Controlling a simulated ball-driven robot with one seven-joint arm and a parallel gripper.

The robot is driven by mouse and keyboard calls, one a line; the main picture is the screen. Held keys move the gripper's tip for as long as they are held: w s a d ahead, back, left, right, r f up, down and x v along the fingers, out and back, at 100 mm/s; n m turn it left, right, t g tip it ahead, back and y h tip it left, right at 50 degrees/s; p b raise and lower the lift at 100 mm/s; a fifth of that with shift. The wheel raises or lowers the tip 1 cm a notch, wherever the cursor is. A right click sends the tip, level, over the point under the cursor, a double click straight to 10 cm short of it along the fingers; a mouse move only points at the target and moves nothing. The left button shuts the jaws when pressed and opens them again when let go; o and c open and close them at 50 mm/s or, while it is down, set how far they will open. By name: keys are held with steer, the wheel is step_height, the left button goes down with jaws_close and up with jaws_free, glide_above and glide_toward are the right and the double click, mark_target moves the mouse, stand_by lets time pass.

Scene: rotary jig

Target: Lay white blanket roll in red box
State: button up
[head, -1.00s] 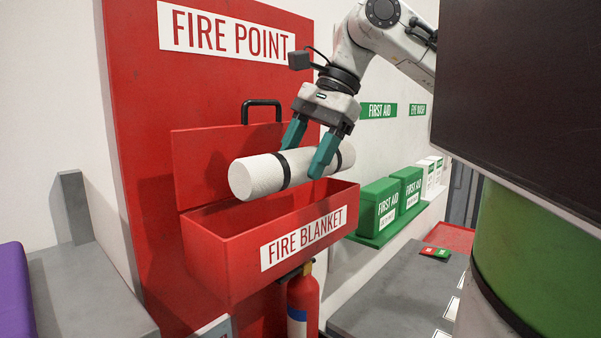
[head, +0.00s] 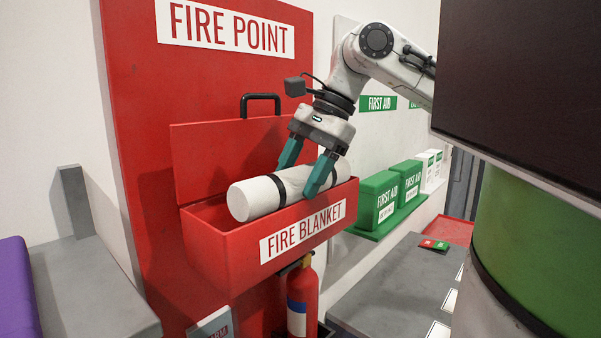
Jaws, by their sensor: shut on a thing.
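The white blanket roll (head: 256,199) with black straps lies lengthwise along the open red box (head: 220,254) labelled "FIRE BLANKET". Its lower part is hidden behind the box's front wall, and its left end shows above the rim. My gripper (head: 302,190) points down and is shut on the roll, one teal finger on its far side and one on its near side. Whether the roll touches the box floor is hidden. The box's lid stands open at the back, with a black handle (head: 261,97) on top.
The red "FIRE POINT" board (head: 140,90) stands behind the box. A fire extinguisher (head: 302,290) hangs below it. Green first aid boxes (head: 380,195) stand on a shelf to the right. A grey ledge (head: 85,290) is at left.

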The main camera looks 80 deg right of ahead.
steer(key=shift+s+f, duration=0.1)
steer(key=shift+f, duration=0.45)
steer(key=o, duration=1.3)
steer(key=shift+a+f, duration=0.1)
steer(key=shift+o, duration=0.8)
steer(key=shift+r, duration=0.5)
steer(key=v, duration=1.2)
steer(key=shift+r+b, duration=0.35)
steer(key=shift+b, duration=0.1)
